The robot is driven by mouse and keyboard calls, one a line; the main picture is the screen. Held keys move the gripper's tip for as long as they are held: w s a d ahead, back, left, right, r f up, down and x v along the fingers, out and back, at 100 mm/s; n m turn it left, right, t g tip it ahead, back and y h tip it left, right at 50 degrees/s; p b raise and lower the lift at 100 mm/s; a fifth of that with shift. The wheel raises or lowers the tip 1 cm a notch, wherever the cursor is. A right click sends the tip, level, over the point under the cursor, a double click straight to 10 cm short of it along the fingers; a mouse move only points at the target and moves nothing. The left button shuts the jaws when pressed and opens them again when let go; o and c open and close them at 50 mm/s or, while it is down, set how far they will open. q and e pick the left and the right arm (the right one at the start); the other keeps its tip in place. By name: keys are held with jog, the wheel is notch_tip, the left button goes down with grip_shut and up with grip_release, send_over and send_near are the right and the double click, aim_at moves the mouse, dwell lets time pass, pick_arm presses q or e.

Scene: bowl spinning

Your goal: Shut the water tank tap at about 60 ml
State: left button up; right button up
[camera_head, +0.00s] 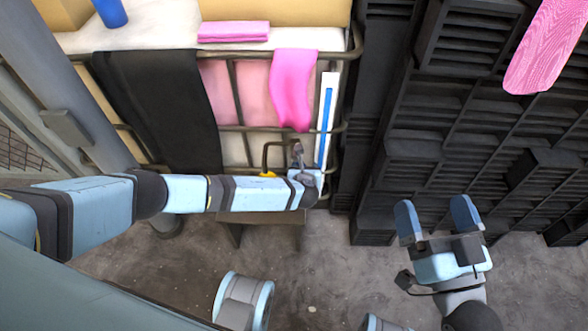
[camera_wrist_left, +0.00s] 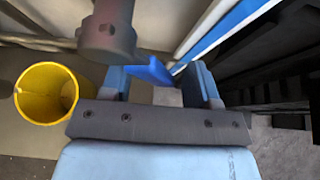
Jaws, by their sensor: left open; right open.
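In the head view, my left arm reaches in from the left and its wrist hides most of the left gripper by the tap pipe (camera_head: 267,148). In the left wrist view the left gripper (camera_wrist_left: 158,85) is open, its fingers either side of a blue lever (camera_wrist_left: 150,71) below a dark grey tap body (camera_wrist_left: 107,30). I cannot tell whether they touch it. A yellow cup (camera_wrist_left: 47,93) stands left of the tap; its edge shows in the head view (camera_head: 268,174). A white gauge strip with a blue column (camera_head: 326,120) stands right of the tap; its marks are unreadable. My right gripper (camera_head: 433,212) is open and empty.
A metal rack (camera_head: 341,128) carries a black cloth (camera_head: 163,105) and a pink cloth (camera_head: 294,88). Dark stacked crates (camera_head: 470,130) fill the right. A pink patterned thing (camera_head: 545,45) is at the top right. Grey floor (camera_head: 340,270) is open between the arms.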

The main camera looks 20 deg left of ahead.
pick_arm(q)
jog(key=shift+a, duration=0.1)
jog(key=a+p, duration=0.1)
jog(key=a, duration=0.1)
jog(key=s+a+p, duration=0.1)
jog(key=a, duration=0.1)
jog(key=shift+s, duration=0.1)
pick_arm(e)
notch_tip(320, 180, up, 2)
jog(key=shift+r, duration=0.1)
dwell(0.3)
pick_arm(q)
jog(key=shift+d, duration=0.45)
dwell(0.3)
jog(key=f+p+v, duration=0.1)
jog(key=p+v, duration=0.6)
jog(key=v, duration=0.1)
jog(key=shift+s+d, duration=0.15)
jog(key=shift+s, duration=0.3)
pick_arm(e)
jog(key=s+d+f+g+h, duration=0.1)
jog(key=d+f+g+h, duration=0.1)
jog(key=f, duration=0.4)
jog(key=s+d+f+g+h, duration=0.1)
jog(key=d+f+g+h, duration=0.2)
jog(key=f, duration=0.4)
jog(key=shift+s+d+f+g, duration=0.15)
jog(key=shift+s+d+g, duration=0.05)
jog(key=shift+g, duration=0.2)
